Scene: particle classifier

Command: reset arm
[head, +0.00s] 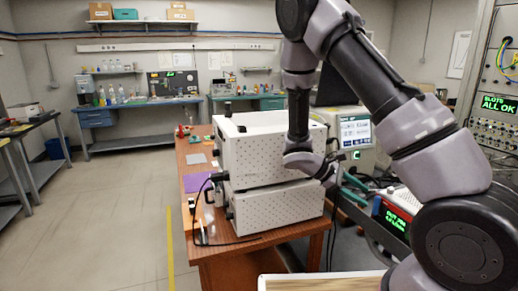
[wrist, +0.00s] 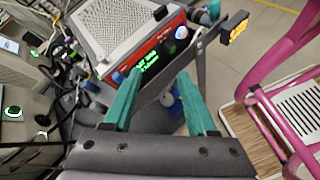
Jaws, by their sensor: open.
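My gripper (wrist: 158,82) shows in the wrist view with two teal fingers spread apart and nothing between them. In the head view my gripper (head: 356,184) is partly hidden by my own arm. My arm comes in from the right, bends high, drops in front of the white boxes and turns at the wrist toward the right. The fingers point toward a red instrument box (wrist: 142,50) with a green display. That red box (head: 397,217) stands at the right in the head view, partly covered by my arm.
Two stacked white perforated boxes (head: 262,148) stand on a wooden table (head: 195,160), close beside my wrist. A machine with a screen (head: 356,131) is behind. A panel reading "ALL OK" (head: 497,104) is at right. Open floor (head: 125,205) lies left. A pink frame (wrist: 266,75) is right in the wrist view.

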